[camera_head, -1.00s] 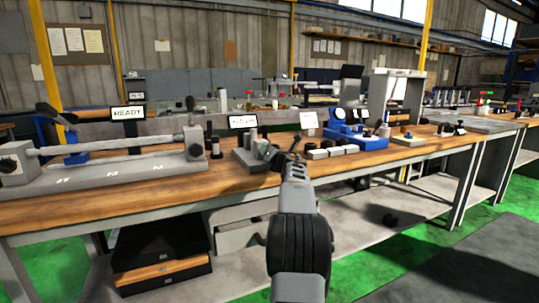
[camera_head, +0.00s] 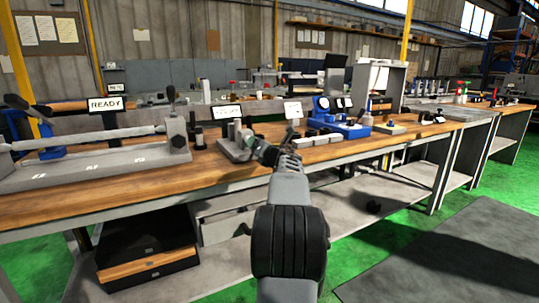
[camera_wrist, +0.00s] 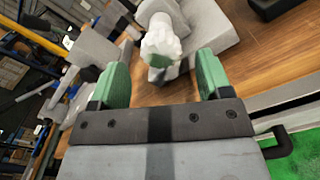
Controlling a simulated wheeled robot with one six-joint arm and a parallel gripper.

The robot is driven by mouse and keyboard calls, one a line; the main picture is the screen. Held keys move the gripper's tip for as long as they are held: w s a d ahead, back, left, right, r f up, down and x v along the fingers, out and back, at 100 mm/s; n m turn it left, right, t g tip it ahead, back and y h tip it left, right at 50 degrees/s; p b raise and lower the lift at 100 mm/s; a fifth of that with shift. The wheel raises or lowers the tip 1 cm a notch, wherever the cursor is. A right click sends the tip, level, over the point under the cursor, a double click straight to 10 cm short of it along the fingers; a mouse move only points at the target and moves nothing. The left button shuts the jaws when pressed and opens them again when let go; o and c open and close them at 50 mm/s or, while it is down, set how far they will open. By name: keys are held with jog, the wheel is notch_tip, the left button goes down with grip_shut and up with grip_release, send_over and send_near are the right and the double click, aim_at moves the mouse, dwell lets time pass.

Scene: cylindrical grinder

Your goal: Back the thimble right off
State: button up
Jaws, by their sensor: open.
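A whitish, knob-like round part (camera_wrist: 160,38), which looks like the thimble, shows in the wrist view on a grey fixture (camera_wrist: 212,28). My gripper (camera_wrist: 161,65) has its two green fingers spread, one on each side of the knob in the picture. The knob appears just beyond the fingertips, and I cannot tell whether either finger touches it. In the head view the grey fixture (camera_head: 232,152) stands on the wooden bench, with my gripper at its right side. The thimble is too small and partly hidden there to make out clearly.
A long grey bench fixture (camera_head: 90,172) with a bar lies at left, below a READY sign (camera_head: 105,104). Dark cylinders stand beside the grey fixture. A blue device (camera_head: 345,127) and several small blocks sit to the right. The bench's front edge runs below my arm.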

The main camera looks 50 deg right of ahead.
jog(key=v, duration=0.8)
jog(key=shift+p, duration=0.3)
jog(key=shift+s+a, duration=0.1)
jog(key=shift+s, duration=0.05)
